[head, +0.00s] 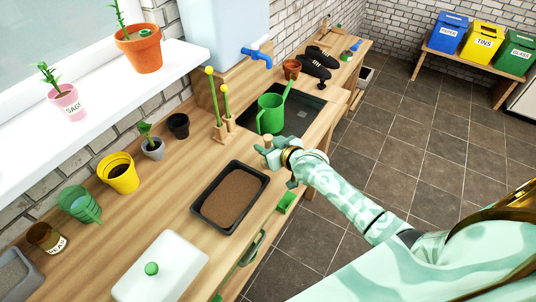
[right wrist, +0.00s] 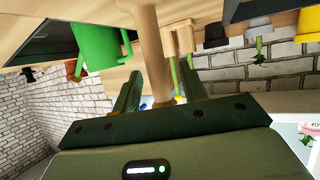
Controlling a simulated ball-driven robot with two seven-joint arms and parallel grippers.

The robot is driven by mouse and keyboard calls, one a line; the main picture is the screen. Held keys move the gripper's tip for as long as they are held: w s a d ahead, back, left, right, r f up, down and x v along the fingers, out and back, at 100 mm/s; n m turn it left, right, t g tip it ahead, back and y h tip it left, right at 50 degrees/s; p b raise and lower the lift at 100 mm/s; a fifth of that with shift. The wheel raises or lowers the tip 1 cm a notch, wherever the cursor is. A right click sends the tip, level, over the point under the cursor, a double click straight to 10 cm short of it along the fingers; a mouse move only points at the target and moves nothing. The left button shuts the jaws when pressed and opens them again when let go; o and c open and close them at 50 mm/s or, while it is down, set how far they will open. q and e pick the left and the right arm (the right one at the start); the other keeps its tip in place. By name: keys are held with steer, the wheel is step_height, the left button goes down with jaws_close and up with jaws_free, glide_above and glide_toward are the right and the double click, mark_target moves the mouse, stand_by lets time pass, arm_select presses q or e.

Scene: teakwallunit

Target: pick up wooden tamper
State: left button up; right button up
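The wooden tamper (right wrist: 151,50) is a pale wooden piece with a slim round shaft that stands between the fingers of my right gripper in the right wrist view. In the head view a small tan wooden top (head: 268,139) shows at my right gripper (head: 269,154); the rest is hidden by the hand. In the right wrist view the two dark fingers of my right gripper (right wrist: 160,88) stand apart on either side of the shaft, with narrow gaps visible, so it looks open around the tamper. My left gripper is not in view.
A black tray of soil (head: 232,196) lies just left of the hand. A green watering can (head: 270,114) stands behind it by the dark sink (head: 302,117).

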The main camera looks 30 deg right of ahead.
jaws_close()
